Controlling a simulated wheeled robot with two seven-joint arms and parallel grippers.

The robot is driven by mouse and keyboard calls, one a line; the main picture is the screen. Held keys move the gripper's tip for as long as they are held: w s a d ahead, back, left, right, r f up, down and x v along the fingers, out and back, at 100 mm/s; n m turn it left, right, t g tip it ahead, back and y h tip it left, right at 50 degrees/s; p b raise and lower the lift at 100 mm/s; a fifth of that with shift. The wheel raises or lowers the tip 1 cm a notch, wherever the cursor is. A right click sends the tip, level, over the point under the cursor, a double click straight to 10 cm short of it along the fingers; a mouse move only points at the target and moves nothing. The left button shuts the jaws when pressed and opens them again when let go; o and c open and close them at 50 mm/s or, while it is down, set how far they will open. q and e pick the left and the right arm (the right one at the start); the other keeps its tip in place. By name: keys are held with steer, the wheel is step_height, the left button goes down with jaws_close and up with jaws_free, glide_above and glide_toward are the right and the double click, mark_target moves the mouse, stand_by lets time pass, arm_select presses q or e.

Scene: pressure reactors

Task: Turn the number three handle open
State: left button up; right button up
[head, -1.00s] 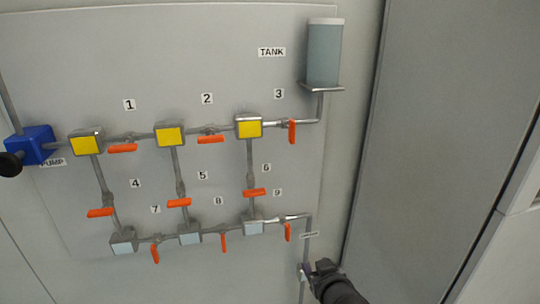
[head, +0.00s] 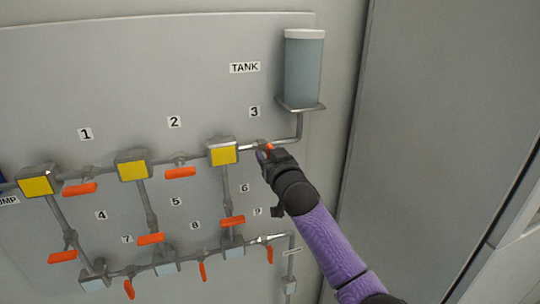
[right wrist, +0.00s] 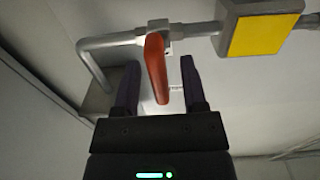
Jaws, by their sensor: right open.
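The number three handle is an orange lever (right wrist: 156,68) on a valve in the upper pipe. In the right wrist view it sticks out across the pipe, between the two dark fingers of my open right gripper (right wrist: 160,78). I see no clear finger contact with it. In the head view my right gripper (head: 265,157) is at this valve, under the label 3 (head: 254,112). Only a small orange bit of the handle (head: 269,147) shows there; the gripper hides the rest. My left gripper is not in view.
A yellow-faced block (head: 222,152) sits left of the valve on the same pipe. The tank (head: 304,65) stands above right on a bracket (head: 301,106). Other orange handles, such as the number two handle (head: 180,173) and number six handle (head: 232,221), are on nearby pipes.

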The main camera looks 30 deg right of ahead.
steer(key=shift+w, duration=0.1)
steer(key=shift+c, duration=0.3)
jaws_close()
steer(key=shift+n, duration=0.4)
steer(key=n+p, duration=0.1)
steer(key=n, duration=0.1)
steer(key=shift+a+r+n+p, duration=0.1)
steer(key=shift+n+p, duration=0.25)
steer(key=shift+n, duration=0.05)
steer(key=n+p, duration=0.1)
steer(key=n, duration=0.3)
steer(key=shift+n, duration=0.3)
steer(key=n, duration=0.3)
steer(key=n+p, duration=0.1)
steer(key=n, duration=0.1)
steer(key=shift+a+f, duration=0.15)
steer(key=shift+f, duration=0.1)
steer(key=shift+f+n, duration=0.15)
steer(key=shift+n, duration=2.25)
